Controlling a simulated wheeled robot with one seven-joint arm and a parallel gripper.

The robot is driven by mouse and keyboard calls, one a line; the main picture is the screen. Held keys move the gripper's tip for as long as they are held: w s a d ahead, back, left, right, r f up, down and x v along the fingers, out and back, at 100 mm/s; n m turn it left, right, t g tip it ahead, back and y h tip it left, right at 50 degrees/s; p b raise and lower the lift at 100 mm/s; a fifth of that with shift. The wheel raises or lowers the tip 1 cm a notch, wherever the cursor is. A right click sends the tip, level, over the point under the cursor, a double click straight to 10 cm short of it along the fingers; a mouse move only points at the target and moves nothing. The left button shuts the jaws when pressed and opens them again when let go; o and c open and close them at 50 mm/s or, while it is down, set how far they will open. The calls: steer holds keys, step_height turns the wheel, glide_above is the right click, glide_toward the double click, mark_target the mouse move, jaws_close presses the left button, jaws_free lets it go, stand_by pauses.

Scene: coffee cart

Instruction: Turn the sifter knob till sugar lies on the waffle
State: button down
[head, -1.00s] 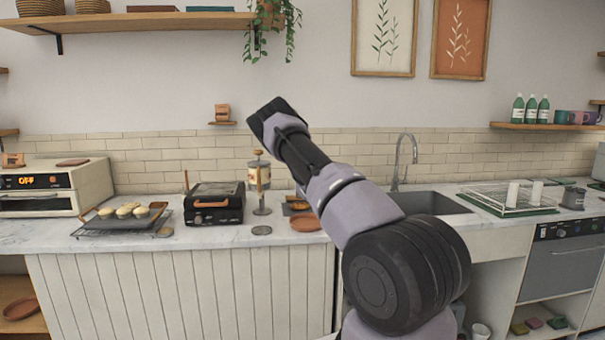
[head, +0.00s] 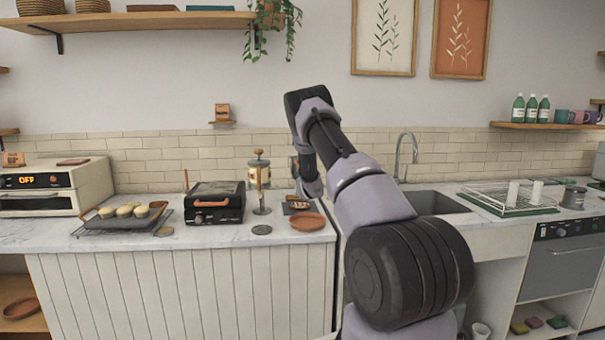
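A tall canister with a wooden top knob (head: 259,175) stands upright on a round-footed stand on the counter; it looks like the sifter. Which part of it turns is too small to tell. A golden-brown piece that looks like the waffle (head: 299,205) lies on a dark plate to its right, partly behind my arm. Whether sugar is on it cannot be made out. My gripper (head: 294,167) is small and mostly hidden at the end of my bent-down arm, just right of the canister and above the waffle. A gap shows between it and the canister. Its fingers cannot be made out.
A black waffle iron (head: 215,203) stands left of the canister, with a tray of pastries (head: 122,212) farther left. A terracotta plate (head: 307,222) lies near the counter's front edge. A grey disc (head: 262,229) lies before the canister. The sink (head: 435,203) is right.

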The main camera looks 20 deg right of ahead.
steer(key=shift+f+m, duration=0.1)
steer(key=shift+m, duration=1)
steer(key=shift+c, duration=1.5)
jaws_free()
steer(key=shift+s, duration=0.1)
steer(key=v, duration=1)
steer(key=shift+s, duration=0.3)
steer(key=shift+a, duration=0.1)
